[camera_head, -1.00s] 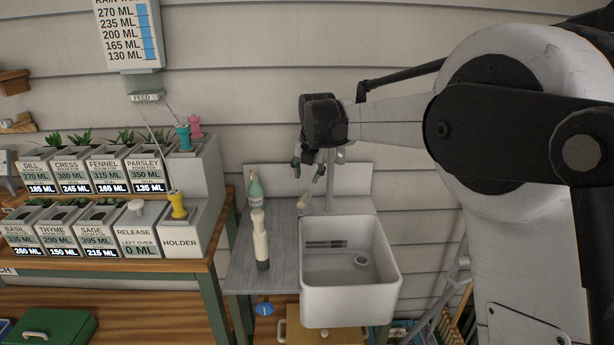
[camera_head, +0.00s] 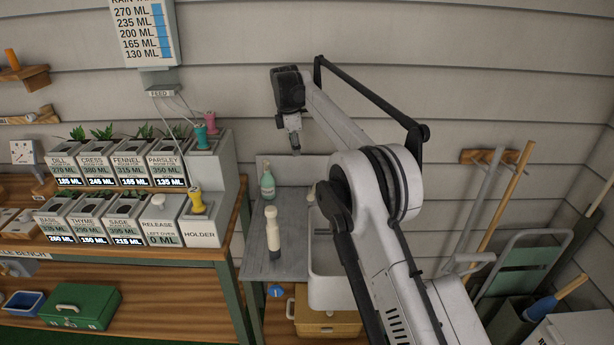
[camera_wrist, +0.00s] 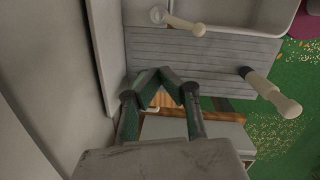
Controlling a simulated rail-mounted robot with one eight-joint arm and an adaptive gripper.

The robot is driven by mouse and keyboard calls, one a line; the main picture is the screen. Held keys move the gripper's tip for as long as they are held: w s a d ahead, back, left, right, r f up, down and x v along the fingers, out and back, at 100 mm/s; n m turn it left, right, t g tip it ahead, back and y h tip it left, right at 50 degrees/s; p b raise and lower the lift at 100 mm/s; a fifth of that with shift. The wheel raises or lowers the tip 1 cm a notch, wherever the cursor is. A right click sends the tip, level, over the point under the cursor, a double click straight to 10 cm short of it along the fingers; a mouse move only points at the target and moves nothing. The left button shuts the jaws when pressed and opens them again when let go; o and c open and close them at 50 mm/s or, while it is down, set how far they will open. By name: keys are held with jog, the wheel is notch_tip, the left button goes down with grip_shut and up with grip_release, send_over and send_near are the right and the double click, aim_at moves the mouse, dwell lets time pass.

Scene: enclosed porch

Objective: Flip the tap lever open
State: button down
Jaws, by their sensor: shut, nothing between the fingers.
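My gripper (camera_head: 296,152) is shut and empty, pointing down above the back left of the drainboard, near the green bottle (camera_head: 267,181). In the wrist view its fingertips (camera_wrist: 163,72) meet over the drainboard's left end. A cream piece with a rounded end (camera_wrist: 184,22) lies at the sink's back left, apart from the fingers. It shows small in the head view (camera_head: 312,192), beside my arm; I cannot tell if it is the tap lever. The tap body is not clearly visible now, with my arm across that area. The white sink (camera_head: 325,291) is partly covered by my arm.
A cream and dark upright cylinder (camera_head: 272,230) stands on the grey drainboard (camera_head: 290,263); it also shows in the wrist view (camera_wrist: 272,92). Planter boxes and a yellow-handled holder (camera_head: 200,227) stand on the bench at left. The wall is close behind my gripper.

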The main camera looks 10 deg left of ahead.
jog(key=m+p, duration=0.2)
jog(key=m, duration=0.1)
jog(key=m+g+h+b, duration=0.1)
jog(key=m+b, duration=0.1)
jog(key=b, duration=0.2)
send_near(313, 192)
jog(key=w+a+f, duration=0.1)
jog(key=a+f, duration=0.3)
jog(key=f, duration=0.1)
jog(key=d+f, duration=0.1)
jog(key=d+f+p, duration=0.1)
jog(key=d, duration=0.1)
jog(key=shift+w+d+f, duration=0.1)
jog(key=shift+d+f, duration=0.15)
jog(key=shift+f, duration=0.15)
